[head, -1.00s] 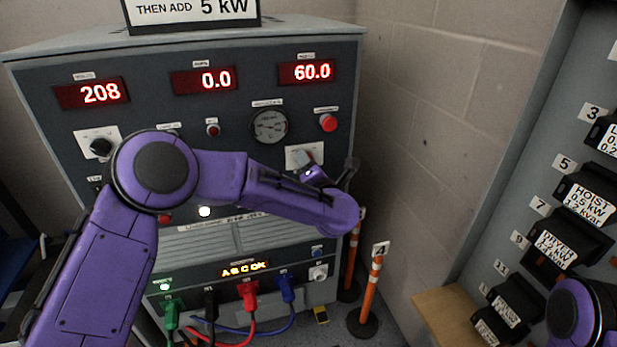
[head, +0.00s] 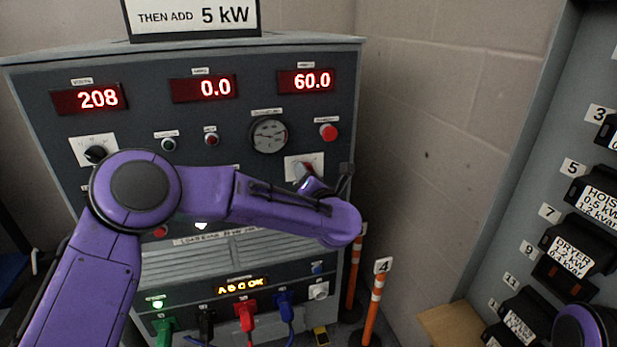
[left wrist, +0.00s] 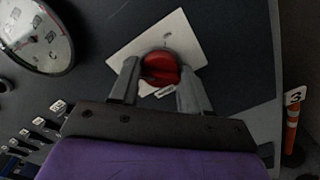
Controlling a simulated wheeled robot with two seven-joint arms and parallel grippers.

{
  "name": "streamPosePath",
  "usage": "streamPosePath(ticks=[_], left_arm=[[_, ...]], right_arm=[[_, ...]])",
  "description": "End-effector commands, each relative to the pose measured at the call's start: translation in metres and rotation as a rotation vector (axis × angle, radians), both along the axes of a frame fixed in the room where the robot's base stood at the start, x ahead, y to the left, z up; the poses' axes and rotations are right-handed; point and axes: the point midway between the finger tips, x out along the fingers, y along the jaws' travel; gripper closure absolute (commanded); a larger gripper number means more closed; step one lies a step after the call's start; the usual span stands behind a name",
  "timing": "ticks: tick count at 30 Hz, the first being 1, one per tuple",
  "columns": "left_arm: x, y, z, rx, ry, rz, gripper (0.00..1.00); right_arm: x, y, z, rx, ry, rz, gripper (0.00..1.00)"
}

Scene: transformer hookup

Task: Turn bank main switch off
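The bank main switch, a red rotary handle on a white plate, is on the right of the grey panel in the head view (head: 304,166). In the left wrist view the red knob (left wrist: 160,64) is straight ahead, with a small white tag at its lower edge. My left gripper (head: 314,180) is at the switch, partly hidden by its own wrist. In the left wrist view its two grey fingers (left wrist: 158,82) are apart, one on each side of the knob. I cannot tell whether they touch it. My right gripper is out of view.
A round gauge (head: 269,135) and a red button (head: 328,132) are near the switch. Displays read 208, 0.0 and 60.0. Green, black, red (head: 246,313) and blue plugs sit below. Orange posts (head: 374,305) stand right of the cabinet. A load rack (head: 590,190) is at far right.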

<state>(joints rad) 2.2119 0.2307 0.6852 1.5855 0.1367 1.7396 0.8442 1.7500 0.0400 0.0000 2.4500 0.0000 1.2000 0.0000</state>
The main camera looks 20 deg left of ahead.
Motion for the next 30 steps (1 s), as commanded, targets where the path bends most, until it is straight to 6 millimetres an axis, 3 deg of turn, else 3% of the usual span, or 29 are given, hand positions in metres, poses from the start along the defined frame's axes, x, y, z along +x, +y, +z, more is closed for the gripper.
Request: streamPosePath(ticks=[1, 2, 13, 24, 30], left_arm=[[0.000, 0.000, 0.002, 0.000, -0.004, -0.001, 0.38], [0.000, 0.000, 0.002, 0.000, -0.003, 0.000, 0.29], [-0.006, -0.005, 0.000, 0.001, 0.001, -0.003, 0.29], [-0.072, -0.051, 0.000, 0.002, -0.002, -0.004, 0.29], [-0.087, -0.059, 0.000, 0.001, -0.001, 0.000, 0.29]], right_arm=[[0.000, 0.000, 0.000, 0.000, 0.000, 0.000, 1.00], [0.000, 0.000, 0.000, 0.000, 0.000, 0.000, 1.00], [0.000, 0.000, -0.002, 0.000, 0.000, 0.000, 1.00], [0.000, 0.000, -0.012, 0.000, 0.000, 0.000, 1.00], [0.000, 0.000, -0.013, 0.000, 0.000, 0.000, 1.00]])
